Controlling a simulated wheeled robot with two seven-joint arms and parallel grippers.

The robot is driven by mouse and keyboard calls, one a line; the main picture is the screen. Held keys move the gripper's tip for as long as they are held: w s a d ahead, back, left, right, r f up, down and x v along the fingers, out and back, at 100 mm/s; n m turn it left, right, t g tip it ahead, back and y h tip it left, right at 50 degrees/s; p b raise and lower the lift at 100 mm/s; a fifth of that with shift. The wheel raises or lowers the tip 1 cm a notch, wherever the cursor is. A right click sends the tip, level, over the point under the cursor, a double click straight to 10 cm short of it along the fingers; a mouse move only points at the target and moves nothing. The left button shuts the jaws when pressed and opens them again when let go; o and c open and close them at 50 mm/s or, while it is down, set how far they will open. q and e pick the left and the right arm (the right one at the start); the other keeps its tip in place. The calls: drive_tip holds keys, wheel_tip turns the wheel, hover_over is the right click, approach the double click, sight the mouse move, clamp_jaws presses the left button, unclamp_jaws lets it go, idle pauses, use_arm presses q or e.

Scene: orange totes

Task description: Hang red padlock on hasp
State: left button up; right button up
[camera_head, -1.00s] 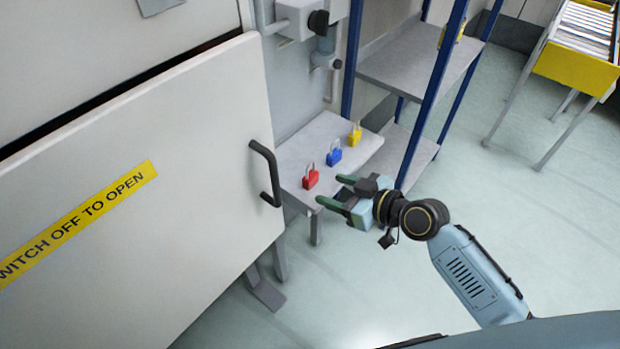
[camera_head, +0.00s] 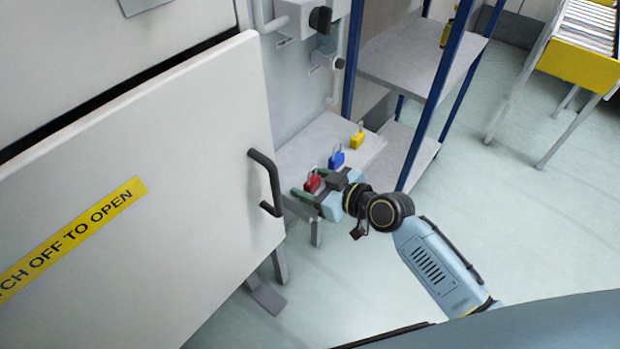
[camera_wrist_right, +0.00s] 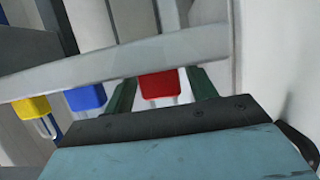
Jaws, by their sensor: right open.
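The red padlock (camera_head: 312,184) stands on the small grey shelf (camera_head: 300,152), shackle up, nearest the shelf's front. My right gripper (camera_head: 306,183) is open at the padlock. In the right wrist view the red padlock body (camera_wrist_right: 160,84) shows between the two green fingers, with a gap on each side. A small grey fitting (camera_head: 328,62) with a round dark part is on the cabinet wall above the shelf; I cannot tell whether it is the hasp. My left gripper is not in view.
A blue padlock (camera_head: 336,160) and a yellow padlock (camera_head: 357,140) stand in a row behind the red one. The open cabinet door (camera_head: 150,150) with its dark handle (camera_head: 267,182) is close on the left. A blue-posted rack (camera_head: 400,62) stands right of the shelf.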

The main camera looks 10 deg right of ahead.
sight(313, 167)
drive_tip(key=shift+c, duration=0.3)
drive_tip(key=c, duration=0.8)
drive_tip(key=shift+r+p, duration=2.4)
drive_tip(key=shift+r, duration=0.2)
drive_tip(key=shift+s+d+f, duration=0.1)
drive_tip(key=shift+s+d, duration=0.9)
drive_tip(key=shift+s, duration=0.35)
drive_tip(key=shift+s+d+r, duration=0.1)
drive_tip(key=shift+s+d, duration=0.95)
drive_tip(key=shift+s, duration=0.35)
drive_tip(key=shift+s+d+f, duration=0.1)
drive_tip(key=shift+s+d, duration=0.9)
drive_tip(key=shift+s, duration=0.35)
